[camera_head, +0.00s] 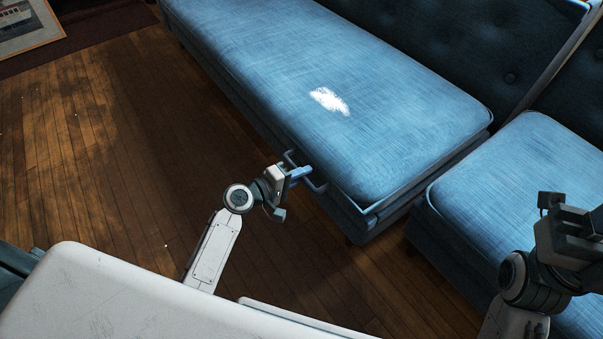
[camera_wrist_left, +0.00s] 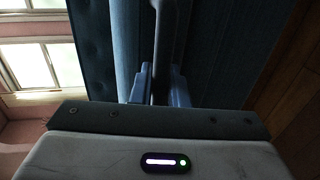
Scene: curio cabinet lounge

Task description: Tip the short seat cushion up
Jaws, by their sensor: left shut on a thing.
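A blue seat cushion (camera_head: 400,118) with a white patch lies flat on its base, with its far end at the top left. A second blue cushion (camera_head: 510,180) lies to its right, cut off by the frame. I cannot tell which is the short one. My left gripper (camera_head: 298,173) is at the front edge of the patched cushion, shut on a bar-like handle (camera_head: 318,187) there. In the left wrist view the fingers (camera_wrist_left: 160,88) close around an upright bar (camera_wrist_left: 166,45). My right gripper (camera_head: 570,220) is over the second cushion; its jaws are unclear.
The tufted backrest (camera_head: 460,35) rises behind the cushions. A narrow gap separates the two seat sections. The wooden floor (camera_head: 110,140) is clear at the left. A framed picture (camera_head: 25,25) is at the top left.

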